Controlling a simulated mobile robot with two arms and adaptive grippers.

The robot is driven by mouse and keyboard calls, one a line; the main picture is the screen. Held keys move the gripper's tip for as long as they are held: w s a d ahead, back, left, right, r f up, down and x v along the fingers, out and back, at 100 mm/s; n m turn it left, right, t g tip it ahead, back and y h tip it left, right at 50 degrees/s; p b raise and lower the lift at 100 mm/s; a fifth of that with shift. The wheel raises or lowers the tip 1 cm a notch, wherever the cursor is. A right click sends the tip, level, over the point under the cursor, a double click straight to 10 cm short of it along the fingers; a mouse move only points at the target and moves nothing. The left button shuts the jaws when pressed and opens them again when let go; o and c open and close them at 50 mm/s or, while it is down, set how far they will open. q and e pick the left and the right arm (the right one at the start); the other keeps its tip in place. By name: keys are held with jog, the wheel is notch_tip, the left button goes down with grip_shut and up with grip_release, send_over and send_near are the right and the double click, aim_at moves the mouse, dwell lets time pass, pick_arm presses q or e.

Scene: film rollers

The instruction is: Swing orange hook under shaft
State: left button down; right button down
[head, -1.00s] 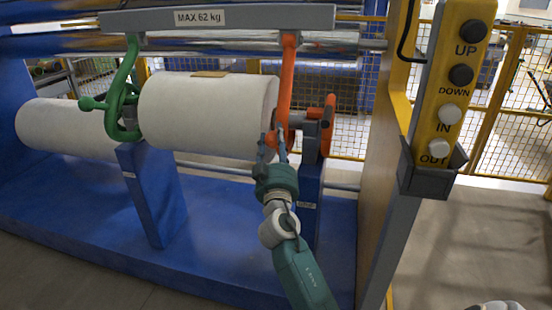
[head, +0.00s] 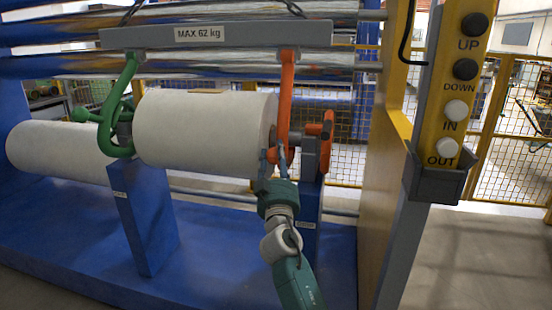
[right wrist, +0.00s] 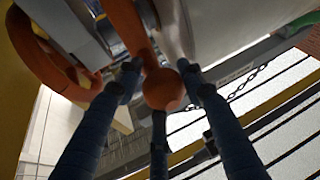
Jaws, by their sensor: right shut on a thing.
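The orange hook (head: 286,90) hangs from the right end of the grey lifting bar (head: 215,35), beside the right end face of the white roll (head: 205,130). My right gripper (head: 277,165) is at the hook's lower part. In the right wrist view, its blue fingers (right wrist: 160,110) are around the hook's orange ball knob (right wrist: 163,90). The shaft (head: 291,132) comes out of the roll's right end; the hook's lower curve there is partly hidden, so I cannot tell whether it is under the shaft. The green hook (head: 112,120) is at the roll's left end. My left gripper is not in view.
A blue stand (head: 145,215) is below the roll's left end. An orange handle (head: 326,138) is right of the hook, close to my gripper. A yellow control box (head: 455,100) hangs at the right. Another white roll (head: 55,150) lies at the far left.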

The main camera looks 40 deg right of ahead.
jog(key=shift+a+r, duration=0.1)
jog(key=shift+r, duration=0.1)
jog(key=c, duration=1.5)
grip_release()
jog(key=o, duration=0.3)
jog(key=shift+w+f, duration=0.1)
jog(key=shift+o, duration=0.2)
jog(key=shift+w+f, duration=0.1)
jog(key=shift+s+a+f, duration=0.1)
jog(key=shift+s, duration=0.1)
jog(key=v, duration=1.1)
jog(key=shift+s+a, duration=0.2)
jog(key=shift+s, duration=0.05)
jog(key=shift+f, duration=0.1)
